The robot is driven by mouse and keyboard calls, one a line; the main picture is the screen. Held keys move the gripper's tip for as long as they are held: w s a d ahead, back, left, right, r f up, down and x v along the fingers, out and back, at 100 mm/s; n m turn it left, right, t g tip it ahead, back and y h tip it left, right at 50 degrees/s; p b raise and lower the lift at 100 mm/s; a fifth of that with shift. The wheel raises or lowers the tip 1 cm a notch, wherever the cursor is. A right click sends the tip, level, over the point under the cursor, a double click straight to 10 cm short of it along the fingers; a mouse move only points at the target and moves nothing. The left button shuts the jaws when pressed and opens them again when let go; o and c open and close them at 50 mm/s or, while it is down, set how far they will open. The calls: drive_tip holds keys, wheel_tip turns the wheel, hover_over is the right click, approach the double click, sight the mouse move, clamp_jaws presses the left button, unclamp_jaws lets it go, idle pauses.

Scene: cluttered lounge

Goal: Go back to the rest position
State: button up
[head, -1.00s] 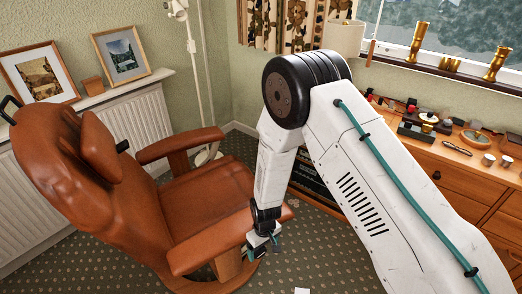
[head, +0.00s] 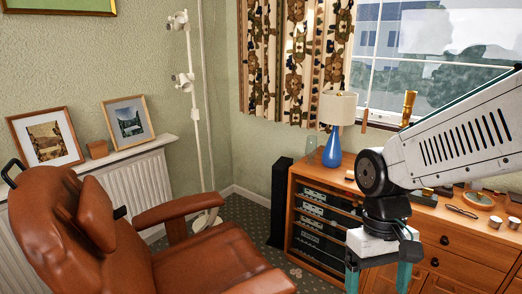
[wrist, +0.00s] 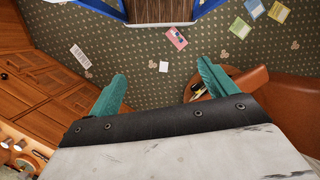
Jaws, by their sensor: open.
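My gripper (head: 378,280) is at the right of the head view, in front of the wooden cabinet. Its teal fingers point down, and their tips are cut off by the lower edge. In the wrist view my gripper (wrist: 161,80) shows its two teal fingers wide apart with nothing between them. My arm is folded at the right, partly hiding the cabinet top and window.
A brown leather armchair (head: 195,262) stands at the lower left. The wooden cabinet (head: 455,243) carries a blue lamp (head: 333,148) and small items. A black speaker (head: 280,200) and white floor lamp (head: 195,110) stand behind. Several cards, including a pink one (wrist: 177,38), lie on the carpet.

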drive_tip(key=s+d+r+m+t, duration=0.2)
drive_tip(key=s+d+r+t, duration=0.2)
drive_tip(key=s+d+r, duration=0.2)
drive_tip(key=shift+s+r+t, duration=0.3)
drive_tip(key=shift+s+r, duration=0.45)
drive_tip(key=shift+r, duration=0.55)
